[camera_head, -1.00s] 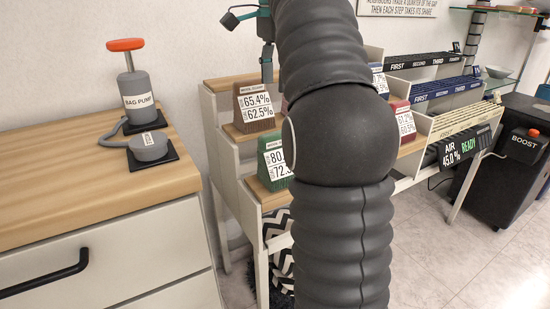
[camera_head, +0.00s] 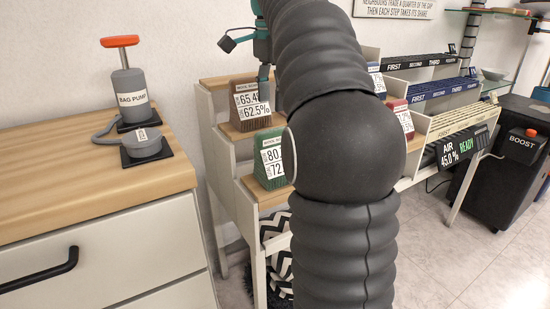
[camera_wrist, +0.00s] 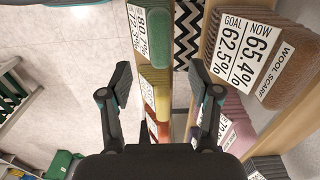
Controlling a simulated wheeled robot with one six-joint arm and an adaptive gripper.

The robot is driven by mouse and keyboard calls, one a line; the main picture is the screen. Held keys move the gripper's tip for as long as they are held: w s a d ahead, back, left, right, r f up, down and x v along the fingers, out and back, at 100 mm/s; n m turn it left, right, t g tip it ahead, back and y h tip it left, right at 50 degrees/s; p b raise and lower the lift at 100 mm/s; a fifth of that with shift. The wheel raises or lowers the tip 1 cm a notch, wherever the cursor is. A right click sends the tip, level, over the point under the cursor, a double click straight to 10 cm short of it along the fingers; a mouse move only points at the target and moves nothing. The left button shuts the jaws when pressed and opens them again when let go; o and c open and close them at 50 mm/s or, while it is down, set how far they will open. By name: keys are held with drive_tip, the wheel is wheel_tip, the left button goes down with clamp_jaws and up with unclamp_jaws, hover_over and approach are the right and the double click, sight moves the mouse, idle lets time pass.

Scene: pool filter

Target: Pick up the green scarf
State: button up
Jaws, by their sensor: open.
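The green scarf (camera_head: 268,157), a folded ribbed block with a white label on its front, sits on a lower wooden step of the stepped rack in the head view. My arm hides its right side. It also shows in the wrist view at the top middle (camera_wrist: 174,22), cut by the frame's top edge. My gripper (camera_wrist: 160,72) is open and empty in the wrist view, its fingers spread below the green block in the picture.
A brown wool scarf (camera_head: 245,98) stands on the step above, close to my gripper; it also shows in the wrist view (camera_wrist: 287,62). Yellow and red blocks (camera_wrist: 159,92) line up beside the green one. A wooden-topped cabinet (camera_head: 70,175) with a bag pump (camera_head: 131,92) stands left.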

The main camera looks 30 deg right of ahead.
sight(272, 130)
drive_tip(key=shift+o, duration=0.3)
drive_tip(key=shift+r, duration=0.1)
wheel_tip(272, 130, up, 5)
drive_tip(key=p, duration=0.3)
drive_tip(key=f, duration=0.4)
drive_tip(key=f+b, duration=0.1)
drive_tip(key=f, duration=0.3)
drive_tip(key=shift+w+d+f, duration=0.1)
drive_tip(key=shift+w+f, duration=0.1)
drive_tip(key=shift+f, duration=0.05)
drive_tip(key=shift+s+f+b, duration=0.15)
drive_tip(key=shift+f+b, duration=0.15)
drive_tip(key=shift+f, duration=1.05)
drive_tip(key=shift+s+f+b, duration=0.15)
drive_tip(key=shift+f+b, duration=0.15)
drive_tip(key=shift+f, duration=1)
clamp_jaws()
